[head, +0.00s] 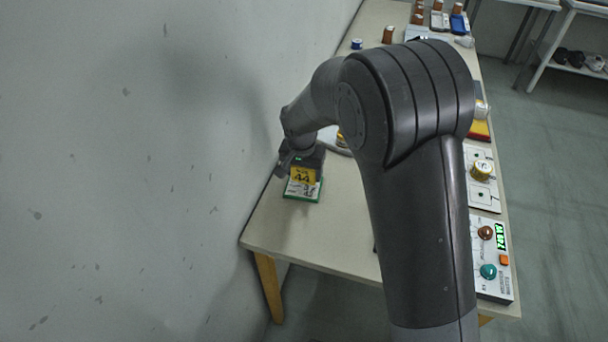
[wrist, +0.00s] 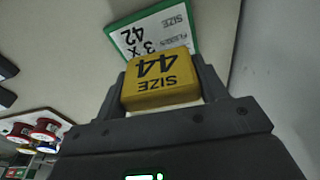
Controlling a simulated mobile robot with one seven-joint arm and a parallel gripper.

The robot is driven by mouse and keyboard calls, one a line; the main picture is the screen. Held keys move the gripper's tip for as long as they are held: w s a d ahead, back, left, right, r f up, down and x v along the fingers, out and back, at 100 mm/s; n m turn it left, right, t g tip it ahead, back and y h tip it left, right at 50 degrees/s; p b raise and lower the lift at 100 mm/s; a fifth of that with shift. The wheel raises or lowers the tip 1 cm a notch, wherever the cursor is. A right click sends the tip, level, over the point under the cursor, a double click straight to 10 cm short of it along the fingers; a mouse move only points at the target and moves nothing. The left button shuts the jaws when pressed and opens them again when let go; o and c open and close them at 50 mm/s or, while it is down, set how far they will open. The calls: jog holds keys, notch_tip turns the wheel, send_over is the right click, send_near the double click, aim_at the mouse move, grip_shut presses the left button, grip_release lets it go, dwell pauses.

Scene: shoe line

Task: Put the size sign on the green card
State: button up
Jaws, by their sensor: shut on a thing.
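The yellow size sign (wrist: 162,80), printed "SIZE 44", is between the two fingers of my gripper (wrist: 162,92). My gripper is shut on it. The green card (wrist: 192,17) has a green rim and a white face reading "SIZE 42" and "3 x". The sign covers part of it in the wrist view. In the head view the card's green edge (head: 302,199) shows below the sign. I cannot tell whether the sign touches the card.
The wall (head: 150,170) runs close along the table's (head: 330,235) left edge. My arm hides the table's middle. White panels (head: 482,194), a control box (head: 493,285) with knobs and several spools stand along the right side. Bare table lies in front of the card.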

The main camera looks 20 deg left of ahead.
jog(key=shift+f, duration=0.8)
jog(key=shift+f, duration=0.1)
jog(key=o, duration=1)
